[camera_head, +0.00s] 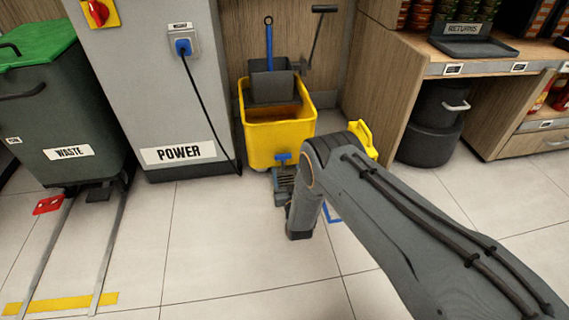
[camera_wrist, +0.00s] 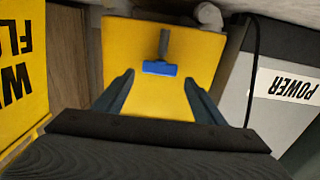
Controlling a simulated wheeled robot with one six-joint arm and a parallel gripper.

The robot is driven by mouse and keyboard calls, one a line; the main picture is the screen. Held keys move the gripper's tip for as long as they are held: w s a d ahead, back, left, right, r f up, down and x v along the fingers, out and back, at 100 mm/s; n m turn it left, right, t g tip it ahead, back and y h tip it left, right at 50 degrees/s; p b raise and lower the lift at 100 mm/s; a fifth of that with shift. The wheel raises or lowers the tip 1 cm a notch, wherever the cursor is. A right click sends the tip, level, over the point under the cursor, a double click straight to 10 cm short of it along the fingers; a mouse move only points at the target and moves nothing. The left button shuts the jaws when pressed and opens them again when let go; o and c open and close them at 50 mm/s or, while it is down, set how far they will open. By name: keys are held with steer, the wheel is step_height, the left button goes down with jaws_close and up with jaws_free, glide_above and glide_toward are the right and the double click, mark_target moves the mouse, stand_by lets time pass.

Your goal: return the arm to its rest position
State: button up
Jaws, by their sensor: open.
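My arm (camera_head: 400,225) reaches in from the lower right of the head view, bends at a raised joint and drops toward the floor in front of the yellow mop bucket (camera_head: 262,148). In the wrist view my gripper (camera_wrist: 157,88) is open, with its two dark fingers apart and nothing between them. It faces the yellow bucket wall (camera_wrist: 125,60). A blue handle (camera_wrist: 160,68) on the bucket shows beyond the fingertips, between them in the picture. The exact gap to the bucket is hard to tell.
A yellow wet-floor sign (camera_head: 363,137) stands behind my arm; it also shows in the wrist view (camera_wrist: 20,65). A grey power cabinet (camera_head: 160,90) and green-lidded waste bin (camera_head: 70,120) stand left. A wooden counter (camera_head: 400,85) stands right. The front-left floor is mostly clear.

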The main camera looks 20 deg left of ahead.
steer(key=shift+v, duration=0.95)
